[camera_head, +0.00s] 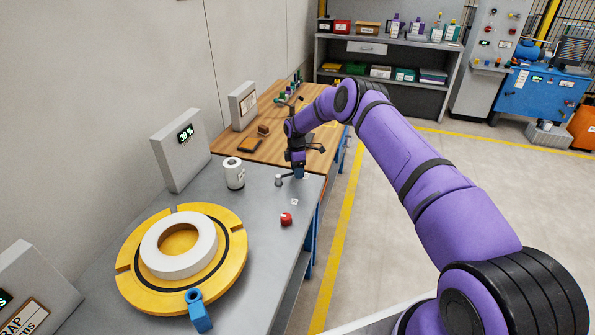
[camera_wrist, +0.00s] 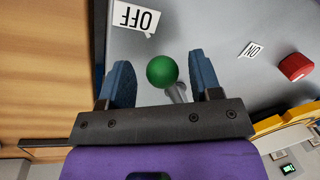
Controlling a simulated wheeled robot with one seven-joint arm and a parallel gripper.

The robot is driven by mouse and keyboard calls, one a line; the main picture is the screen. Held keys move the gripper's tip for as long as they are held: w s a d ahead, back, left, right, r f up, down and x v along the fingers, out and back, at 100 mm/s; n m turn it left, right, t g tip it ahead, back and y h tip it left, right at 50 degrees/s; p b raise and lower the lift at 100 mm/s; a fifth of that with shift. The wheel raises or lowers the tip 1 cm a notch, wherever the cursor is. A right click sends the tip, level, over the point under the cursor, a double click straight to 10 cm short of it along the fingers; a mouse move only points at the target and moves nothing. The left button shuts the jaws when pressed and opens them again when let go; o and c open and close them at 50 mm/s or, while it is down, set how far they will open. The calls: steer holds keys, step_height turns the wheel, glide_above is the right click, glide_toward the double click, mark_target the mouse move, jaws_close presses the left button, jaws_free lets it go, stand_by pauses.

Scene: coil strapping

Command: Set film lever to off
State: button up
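The film lever shows in the wrist view as a green ball knob (camera_wrist: 161,71) on a short grey stem. The OFF label (camera_wrist: 136,17) lies at the upper left of the knob and the ON label (camera_wrist: 250,50) to its right. My gripper (camera_wrist: 159,62) is open, with one blue finger on each side of the knob and a visible gap on both sides. In the head view my gripper (camera_head: 299,174) is low over the grey table's far end. The knob is hidden there, and the ON label (camera_head: 294,202) shows in front of the gripper.
A red button (camera_head: 286,219) sits near the table's right edge. A white cylinder (camera_head: 233,173) stands left of my gripper. A yellow turntable (camera_head: 127,270) carries a white coil (camera_head: 158,262). A grey display box (camera_head: 180,152) stands behind, and a wooden bench (camera_head: 257,137) adjoins.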

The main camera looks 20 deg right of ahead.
step_height(320, 180, up, 10)
steer(key=w, duration=0.2)
steer(key=shift+r, duration=0.25)
steer(key=shift+d, duration=0.1)
stand_by(0.4)
